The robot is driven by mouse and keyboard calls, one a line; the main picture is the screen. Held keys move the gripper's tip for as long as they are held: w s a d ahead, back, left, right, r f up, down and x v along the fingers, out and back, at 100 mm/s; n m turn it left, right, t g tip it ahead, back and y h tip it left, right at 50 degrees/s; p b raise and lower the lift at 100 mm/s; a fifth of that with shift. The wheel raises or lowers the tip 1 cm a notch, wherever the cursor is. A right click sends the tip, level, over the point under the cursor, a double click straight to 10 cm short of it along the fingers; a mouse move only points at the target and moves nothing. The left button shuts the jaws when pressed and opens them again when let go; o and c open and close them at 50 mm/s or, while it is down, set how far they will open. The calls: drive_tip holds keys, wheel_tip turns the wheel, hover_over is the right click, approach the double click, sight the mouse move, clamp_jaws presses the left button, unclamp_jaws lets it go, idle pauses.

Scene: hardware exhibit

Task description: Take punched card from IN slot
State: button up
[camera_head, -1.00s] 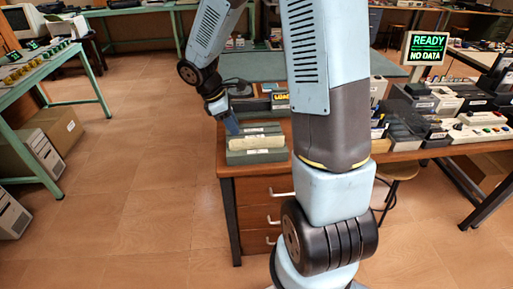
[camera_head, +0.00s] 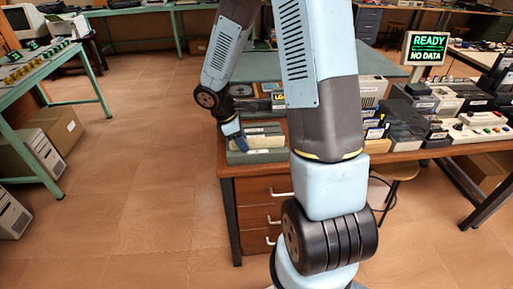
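A cream punched card (camera_head: 265,142) stands in the green slotted holder (camera_head: 248,157) at the front left corner of the wooden desk. The slot's label is too small to read. My arm hides part of the desk to the right.
Boxes and dark card holders (camera_head: 404,120) crowd the desk right of my arm. Drawers (camera_head: 257,213) are below the holder. A green-legged table (camera_head: 40,75) stands at the left, with open floor between.

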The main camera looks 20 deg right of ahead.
drive_tip(key=shift+c, duration=0.5)
clamp_jaws()
